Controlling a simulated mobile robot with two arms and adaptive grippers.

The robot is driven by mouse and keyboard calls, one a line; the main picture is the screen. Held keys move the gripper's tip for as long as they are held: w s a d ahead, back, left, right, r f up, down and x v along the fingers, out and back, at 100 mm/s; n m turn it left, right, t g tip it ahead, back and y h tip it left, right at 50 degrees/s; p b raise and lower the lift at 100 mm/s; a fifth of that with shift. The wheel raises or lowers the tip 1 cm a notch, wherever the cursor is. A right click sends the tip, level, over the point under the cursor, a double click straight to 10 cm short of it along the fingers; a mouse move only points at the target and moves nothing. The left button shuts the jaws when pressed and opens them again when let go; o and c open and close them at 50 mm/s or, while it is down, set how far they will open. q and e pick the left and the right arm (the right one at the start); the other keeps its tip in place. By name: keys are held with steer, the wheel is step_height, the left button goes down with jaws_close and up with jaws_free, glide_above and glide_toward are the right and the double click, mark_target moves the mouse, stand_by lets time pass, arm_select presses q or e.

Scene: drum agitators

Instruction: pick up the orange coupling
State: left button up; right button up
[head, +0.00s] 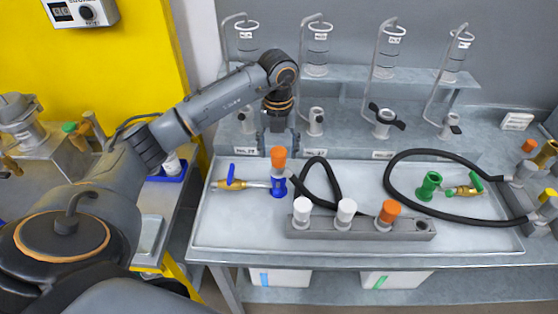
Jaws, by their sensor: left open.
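An orange coupling (390,211) sits in the grey rack block (362,229), at the right of two white pieces. A second orange piece (278,158) stands upright on a blue fitting (278,187) at the left of the tray. My left gripper (278,145) points down with its fingers apart and empty. In the picture its fingertips lie just above and at the sides of the orange piece on the blue fitting. I cannot tell whether they touch it or stay behind it. My right gripper is out of view.
The shallow tray (225,222) also holds a brass valve with a blue handle (231,183), black hoses (388,180) and a green fitting (428,186). Clear cylinders on bent tubes (317,52) stand behind. The tray's front left is bare.

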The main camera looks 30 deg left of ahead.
mark_target(278, 163)
arm_select(q)
steer(key=shift+s+d+f+p, duration=0.1)
steer(key=shift+s+f+p, duration=0.05)
steer(key=shift+f+p, duration=0.65)
step_height(278, 163, down, 3)
steer(key=shift+r+p, duration=0.2)
steer(key=shift+p, duration=0.15)
steer(key=shift+f, duration=0.45)
steer(key=shift+c, duration=0.2)
steer(key=c, duration=1.1)
jaws_close()
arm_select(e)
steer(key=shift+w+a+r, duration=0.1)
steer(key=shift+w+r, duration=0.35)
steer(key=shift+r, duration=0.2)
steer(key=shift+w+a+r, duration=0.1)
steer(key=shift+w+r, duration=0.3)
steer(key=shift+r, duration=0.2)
